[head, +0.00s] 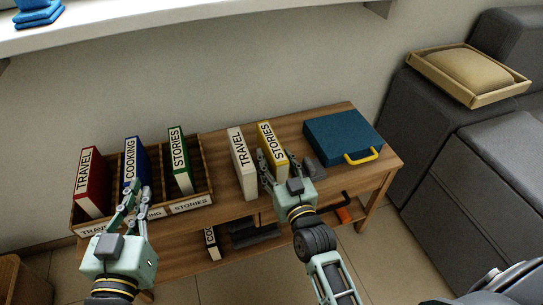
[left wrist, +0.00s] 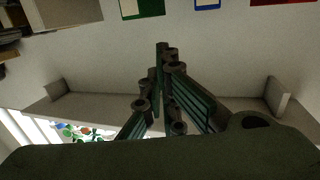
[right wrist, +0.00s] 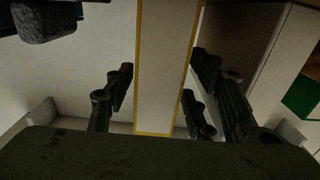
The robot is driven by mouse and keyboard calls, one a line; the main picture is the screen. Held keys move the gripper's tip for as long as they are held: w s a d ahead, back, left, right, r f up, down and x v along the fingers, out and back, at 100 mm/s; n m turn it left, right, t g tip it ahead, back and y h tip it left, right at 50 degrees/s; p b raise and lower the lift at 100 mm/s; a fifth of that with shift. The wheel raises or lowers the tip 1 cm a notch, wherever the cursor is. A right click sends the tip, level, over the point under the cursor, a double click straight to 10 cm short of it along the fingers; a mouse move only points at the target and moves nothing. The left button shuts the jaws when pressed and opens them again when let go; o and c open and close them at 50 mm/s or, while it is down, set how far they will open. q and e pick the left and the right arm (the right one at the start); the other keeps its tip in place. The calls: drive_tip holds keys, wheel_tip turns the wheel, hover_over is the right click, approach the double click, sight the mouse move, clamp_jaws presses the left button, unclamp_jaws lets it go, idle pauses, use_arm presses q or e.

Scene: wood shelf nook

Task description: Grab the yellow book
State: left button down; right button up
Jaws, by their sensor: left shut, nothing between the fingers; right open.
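The yellow book (head: 271,149), labelled STORIES on its white spine, stands upright on the wooden table, just right of a white TRAVEL book (head: 242,164). My right gripper (head: 277,164) is open at the yellow book, its fingers on either side of the lower spine. In the right wrist view the white spine with yellow edges (right wrist: 166,65) runs between the open fingers (right wrist: 155,105), with gaps on both sides. My left gripper (head: 136,200) is shut and empty in front of the book organizer. Its closed fingers also show in the left wrist view (left wrist: 165,80).
A wooden organizer (head: 205,170) on the left holds red TRAVEL, blue COOKING (head: 133,160) and green STORIES (head: 180,160) books. A blue case (head: 340,135) with a yellow handle lies on the right. A lower shelf holds another book (head: 211,243). Grey sofas stand at right.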

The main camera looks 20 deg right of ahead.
sight(272, 148)
drive_tip(key=w+b, duration=0.1)
drive_tip(key=w, duration=0.3)
drive_tip(key=shift+w+d+r, duration=0.1)
drive_tip(key=shift+w, duration=0.2)
use_arm(q)
wheel_tip(272, 148, up, 8)
drive_tip(key=t+h, duration=0.1)
drive_tip(key=t, duration=0.3)
drive_tip(key=shift+s+d, duration=0.35)
drive_tip(key=shift+d, duration=0.05)
use_arm(e)
drive_tip(key=shift+r, duration=0.1)
clamp_jaws()
